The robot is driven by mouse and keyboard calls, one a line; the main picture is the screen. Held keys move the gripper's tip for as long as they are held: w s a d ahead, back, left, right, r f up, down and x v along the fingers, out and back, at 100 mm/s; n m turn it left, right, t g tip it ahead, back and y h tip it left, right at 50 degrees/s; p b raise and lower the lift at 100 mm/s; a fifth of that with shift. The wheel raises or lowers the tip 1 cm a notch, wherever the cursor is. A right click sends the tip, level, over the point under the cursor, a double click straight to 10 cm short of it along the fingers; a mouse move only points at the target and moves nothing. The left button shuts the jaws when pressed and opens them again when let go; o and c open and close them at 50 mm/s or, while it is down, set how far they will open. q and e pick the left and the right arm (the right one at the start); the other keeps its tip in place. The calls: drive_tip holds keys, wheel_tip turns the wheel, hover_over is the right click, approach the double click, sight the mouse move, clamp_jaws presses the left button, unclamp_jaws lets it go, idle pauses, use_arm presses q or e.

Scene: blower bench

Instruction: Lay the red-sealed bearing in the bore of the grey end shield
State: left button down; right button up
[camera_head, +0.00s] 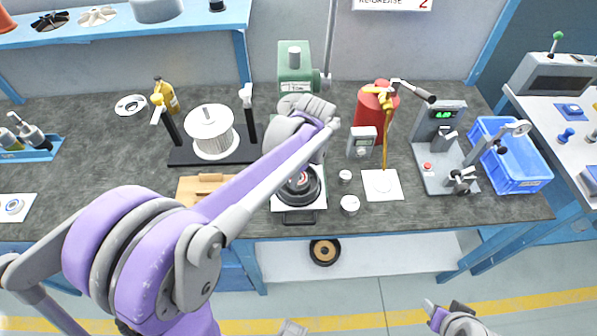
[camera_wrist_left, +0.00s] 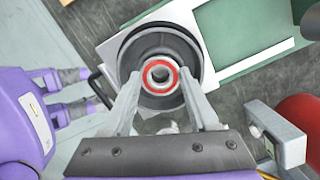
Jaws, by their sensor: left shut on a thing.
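The red-sealed bearing (camera_wrist_left: 160,76) shows as a red ring with a pale centre, between the fingertips of my left gripper (camera_wrist_left: 161,82), which is shut on it. The grey end shield (camera_wrist_left: 152,44) is a round dark-rimmed part directly behind the bearing. The bearing covers its middle, so the bore is hidden. I cannot tell whether the bearing is in the bore or just above it. In the head view the end shield (camera_head: 303,196) sits on a white plate, with red at its middle and my left arm partly over it.
The green press (camera_head: 294,68) stands behind the shield. A grey meter (camera_head: 361,142), small metal cups (camera_head: 349,204) and a white card (camera_head: 390,190) are to the right. A spool stand (camera_head: 211,134) and a wooden block (camera_head: 196,188) are to the left. A black handle (camera_head: 299,217) projects in front.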

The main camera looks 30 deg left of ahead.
use_arm(q)
drive_tip(key=shift+f, duration=0.2)
drive_tip(key=shift+c, duration=0.5)
unclamp_jaws()
wheel_tip(320, 180, up, 11)
drive_tip(key=d, duration=0.1)
drive_tip(key=shift+d+f+p, duration=0.15)
drive_tip(key=shift+d+p, duration=0.15)
drive_tip(key=s+d+f+n+t+h, duration=0.1)
drive_tip(key=s+d+f+n+t, duration=0.1)
drive_tip(key=s+f+n, duration=0.2)
drive_tip(key=s+d+f+n+t+p, duration=0.1)
drive_tip(key=s+d+f+n+t, duration=0.2)
drive_tip(key=s+n, duration=0.8)
drive_tip(key=shift+s+f+n+t+h, duration=0.3)
drive_tip(key=shift+f+n+h, duration=0.1)
drive_tip(key=shift+f+n, duration=0.2)
